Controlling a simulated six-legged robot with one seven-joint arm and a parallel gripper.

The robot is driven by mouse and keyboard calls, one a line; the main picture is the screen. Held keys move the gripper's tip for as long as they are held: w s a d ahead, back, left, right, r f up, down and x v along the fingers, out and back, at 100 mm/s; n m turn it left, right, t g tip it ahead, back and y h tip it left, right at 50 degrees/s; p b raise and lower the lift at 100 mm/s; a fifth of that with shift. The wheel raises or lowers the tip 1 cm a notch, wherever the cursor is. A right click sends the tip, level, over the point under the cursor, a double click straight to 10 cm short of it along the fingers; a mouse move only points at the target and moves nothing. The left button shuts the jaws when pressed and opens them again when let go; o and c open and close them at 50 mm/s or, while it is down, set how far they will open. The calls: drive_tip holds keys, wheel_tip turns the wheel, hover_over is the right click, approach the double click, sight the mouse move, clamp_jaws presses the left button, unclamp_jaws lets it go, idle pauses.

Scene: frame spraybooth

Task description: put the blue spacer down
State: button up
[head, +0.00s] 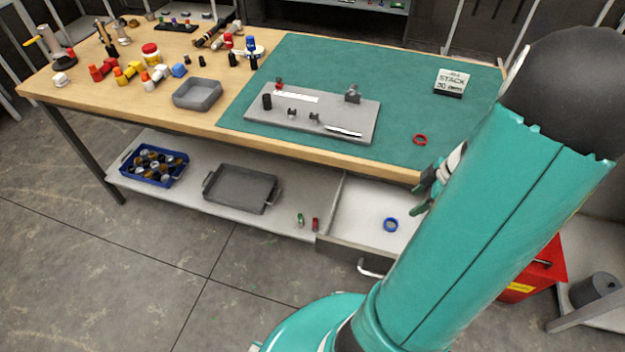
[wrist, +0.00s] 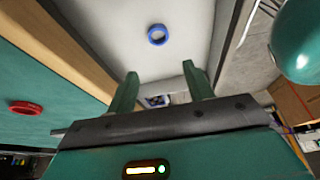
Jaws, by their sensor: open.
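The blue spacer (head: 391,229) is a small ring lying flat in the open white drawer (head: 352,210) under the bench. It also shows in the wrist view (wrist: 158,42), beyond my fingertips and apart from them. My gripper (wrist: 160,70) is open, with nothing between its green fingers. In the head view my gripper (head: 427,190) is partly hidden behind my arm, near the bench's front edge and to the right of the spacer.
A red ring (head: 420,146) lies on the green mat (head: 310,60), with a grey fixture plate (head: 345,112) and a sign (head: 452,82). The bench edge borders the drawer. Green and red pieces (head: 301,220) lie on the shelf left of the drawer. A red box (head: 545,270) stands right.

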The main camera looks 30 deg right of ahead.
drive_tip(key=w+a+r+m+h, duration=0.1)
drive_tip(key=w+a+r+m, duration=0.1)
drive_tip(key=w+a+r, duration=0.45)
drive_tip(key=w+a+r+m+h, duration=0.1)
drive_tip(key=w+a+r+h, duration=0.15)
drive_tip(key=a+r, duration=0.65)
drive_tip(key=s+a+r+m+t, duration=0.1)
drive_tip(key=s+a+r+m, duration=0.1)
drive_tip(key=a, duration=0.7)
drive_tip(key=s+a+r+m+t, duration=0.1)
drive_tip(key=a+r+m, duration=0.2)
drive_tip(key=a, duration=0.6)
drive_tip(key=shift+v, duration=1.15)
drive_tip(key=shift+w+d+y, duration=0.1)
drive_tip(key=shift+y, duration=0.15)
